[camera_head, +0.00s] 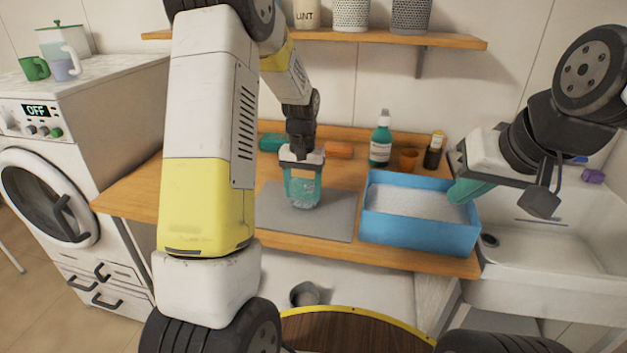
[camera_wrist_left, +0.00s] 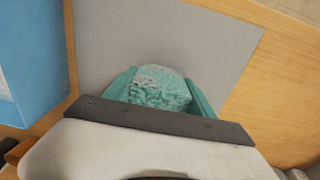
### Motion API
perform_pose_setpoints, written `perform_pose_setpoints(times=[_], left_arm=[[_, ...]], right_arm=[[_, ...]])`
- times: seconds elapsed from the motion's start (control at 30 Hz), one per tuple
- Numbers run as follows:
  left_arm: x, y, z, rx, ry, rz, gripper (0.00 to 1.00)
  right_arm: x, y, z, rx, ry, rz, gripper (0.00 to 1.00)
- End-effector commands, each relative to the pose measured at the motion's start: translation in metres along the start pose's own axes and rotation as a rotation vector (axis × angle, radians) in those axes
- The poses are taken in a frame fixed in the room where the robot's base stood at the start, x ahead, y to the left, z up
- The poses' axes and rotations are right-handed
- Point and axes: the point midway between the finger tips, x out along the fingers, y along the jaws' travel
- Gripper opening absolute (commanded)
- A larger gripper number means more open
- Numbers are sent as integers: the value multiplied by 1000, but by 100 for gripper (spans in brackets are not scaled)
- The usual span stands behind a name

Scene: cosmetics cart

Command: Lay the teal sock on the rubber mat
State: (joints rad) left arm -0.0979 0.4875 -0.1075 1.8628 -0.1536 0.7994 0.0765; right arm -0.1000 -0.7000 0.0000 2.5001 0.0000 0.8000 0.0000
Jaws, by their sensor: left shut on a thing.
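The teal sock (camera_head: 303,190) is a folded, mottled teal-and-white bundle. My left gripper (camera_head: 302,183) points down and is shut on it, with the teal fingers on either side. The sock also shows between the fingers in the left wrist view (camera_wrist_left: 160,87). The grey rubber mat (camera_head: 338,219) lies flat on the wooden counter below the sock; it also fills the middle of the wrist view (camera_wrist_left: 150,35). I cannot tell if the sock touches the mat. My right gripper (camera_head: 470,190) is by the blue tub's right end; its finger gap is hidden.
A blue tub (camera_head: 415,233) with whitish contents stands right of the mat. Behind are a teal bottle (camera_head: 381,142), an orange cup (camera_head: 408,159), a dark bottle (camera_head: 433,155), a teal item (camera_head: 271,142) and an orange item (camera_head: 339,150). A sink (camera_head: 560,245) is at right.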

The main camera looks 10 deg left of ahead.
Motion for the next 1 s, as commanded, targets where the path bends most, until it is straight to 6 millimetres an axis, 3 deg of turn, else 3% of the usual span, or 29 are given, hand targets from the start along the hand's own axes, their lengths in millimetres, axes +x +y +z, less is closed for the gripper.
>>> perform_pose_setpoints(times=[0.17,0.2,0.3,0.67,0.77,1.0], left_arm=[[3,0,0,0,-1,0,31],[3,0,0,0,0,0,67],[3,0,0,0,0,0,85],[-1,0,0,0,1,0,85],[-11,0,-1,1,3,0,85],[-61,0,-1,0,5,1,85]], right_arm=[[0,0,0,0,0,0,0],[0,0,0,0,0,0,0],[0,0,0,0,0,0,0],[0,0,0,0,0,0,0],[0,0,0,0,0,0,0],[0,0,0,0,0,0,0]])
